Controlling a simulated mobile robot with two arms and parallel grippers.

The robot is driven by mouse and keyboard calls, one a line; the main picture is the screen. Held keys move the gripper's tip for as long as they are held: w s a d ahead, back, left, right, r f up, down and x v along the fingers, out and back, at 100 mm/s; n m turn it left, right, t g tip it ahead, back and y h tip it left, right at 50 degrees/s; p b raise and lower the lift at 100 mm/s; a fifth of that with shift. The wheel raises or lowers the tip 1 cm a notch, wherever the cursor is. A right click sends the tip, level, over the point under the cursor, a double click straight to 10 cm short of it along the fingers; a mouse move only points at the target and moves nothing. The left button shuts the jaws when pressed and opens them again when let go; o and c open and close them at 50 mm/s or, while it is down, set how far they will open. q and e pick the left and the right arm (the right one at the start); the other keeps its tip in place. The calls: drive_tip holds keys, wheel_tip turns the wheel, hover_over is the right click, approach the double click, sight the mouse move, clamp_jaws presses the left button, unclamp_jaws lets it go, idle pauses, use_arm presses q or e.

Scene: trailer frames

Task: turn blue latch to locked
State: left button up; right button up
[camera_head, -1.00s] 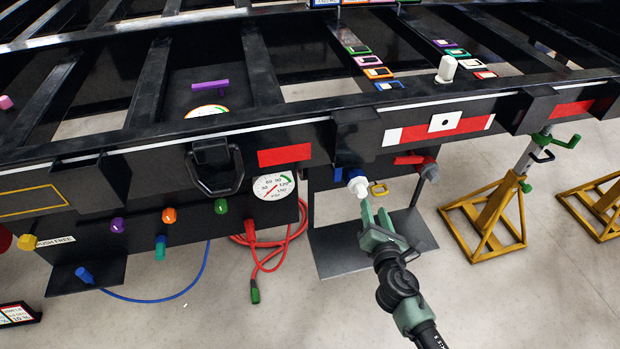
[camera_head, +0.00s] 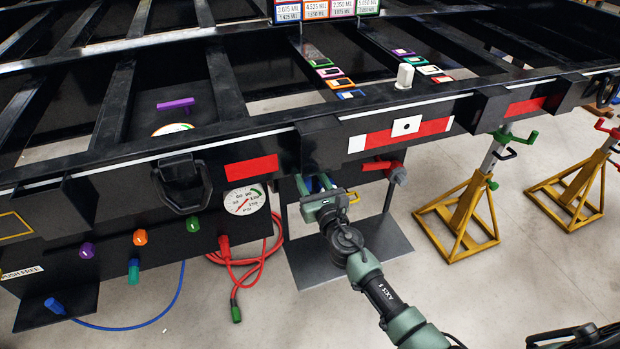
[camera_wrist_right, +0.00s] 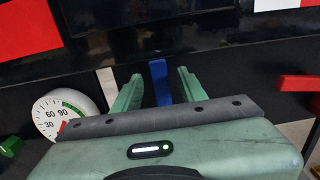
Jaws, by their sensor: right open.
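The blue latch (camera_head: 312,184) is a small blue handle on the black trailer frame, below the red and white strip. In the right wrist view the blue latch (camera_wrist_right: 160,82) stands upright between my two green fingers. My right gripper (camera_head: 313,183) is open around it, with a gap to the finger on each side (camera_wrist_right: 157,88). The gripper hides part of the latch and its mount in the head view. My left gripper is not in view.
A red handle (camera_head: 382,165) sits right of the latch. A round gauge (camera_head: 244,200) and a red hose (camera_head: 262,262) are to the left. A grey plate (camera_head: 350,250) lies below my right gripper. Yellow stands (camera_head: 462,215) are on the floor at right.

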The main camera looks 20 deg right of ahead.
drive_tip(key=shift+c, duration=0.3)
clamp_jaws()
idle(1.1)
